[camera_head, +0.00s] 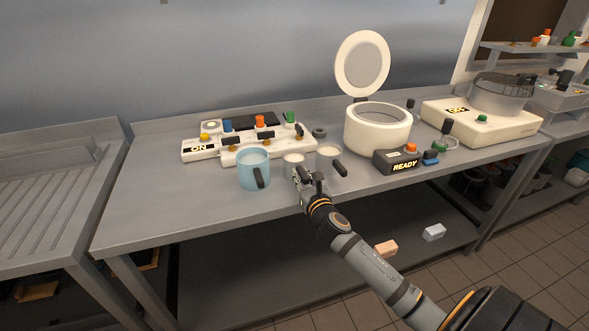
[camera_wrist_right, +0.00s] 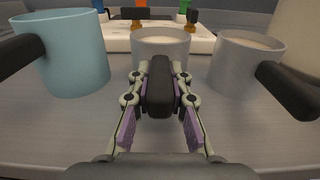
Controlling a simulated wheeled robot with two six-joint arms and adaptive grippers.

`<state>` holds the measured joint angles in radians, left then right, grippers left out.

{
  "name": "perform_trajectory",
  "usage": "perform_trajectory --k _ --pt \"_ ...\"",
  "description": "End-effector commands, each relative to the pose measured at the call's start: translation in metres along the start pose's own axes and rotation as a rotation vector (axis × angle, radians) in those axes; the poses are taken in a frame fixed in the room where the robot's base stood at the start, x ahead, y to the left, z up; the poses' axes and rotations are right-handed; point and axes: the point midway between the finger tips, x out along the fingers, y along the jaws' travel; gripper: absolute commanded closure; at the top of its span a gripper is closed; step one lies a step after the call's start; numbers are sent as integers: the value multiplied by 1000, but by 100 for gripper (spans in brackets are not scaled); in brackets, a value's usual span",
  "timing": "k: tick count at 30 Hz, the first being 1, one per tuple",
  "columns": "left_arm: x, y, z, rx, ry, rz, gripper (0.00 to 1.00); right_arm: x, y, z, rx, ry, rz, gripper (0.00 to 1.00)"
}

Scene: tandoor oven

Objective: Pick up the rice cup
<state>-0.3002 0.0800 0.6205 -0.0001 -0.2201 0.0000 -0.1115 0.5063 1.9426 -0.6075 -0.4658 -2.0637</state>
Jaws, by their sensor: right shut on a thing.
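A small grey cup (camera_head: 293,160) with pale contents stands in the middle of three cups on the steel table. My right gripper (camera_head: 305,180) reaches it from the front. In the right wrist view, the fingers of my right gripper (camera_wrist_right: 160,90) are shut on the black handle of this middle grey cup (camera_wrist_right: 160,45), which looks upright. A second grey cup (camera_head: 329,155) with pale contents and a black handle stands just right of it, also seen in the right wrist view (camera_wrist_right: 240,65). I cannot tell from markings which one holds rice. My left gripper is not in view.
A larger light blue mug (camera_head: 250,165) stands close on the left. Behind are white switch panels (camera_head: 265,150). A white cooker (camera_head: 377,135) with its lid raised and a black "READY" box (camera_head: 396,162) stand to the right. The table's left front (camera_head: 160,205) is clear.

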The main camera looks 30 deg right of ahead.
Motion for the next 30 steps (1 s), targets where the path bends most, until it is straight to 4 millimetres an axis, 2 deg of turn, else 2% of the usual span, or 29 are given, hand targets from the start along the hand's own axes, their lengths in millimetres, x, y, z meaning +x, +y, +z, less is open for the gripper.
perform_trajectory --k 5,8,15,21,30 --pt "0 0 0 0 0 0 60 0 0 1 0 -1 1 100" --pt "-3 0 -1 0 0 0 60 0 0 8 -1 -3 0 100" --pt "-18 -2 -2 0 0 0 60 0 0 62 -3 -6 2 100" --pt "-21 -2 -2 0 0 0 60 0 0 94 -2 -4 1 100" --pt "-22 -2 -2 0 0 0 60 0 0 101 0 -1 0 100"
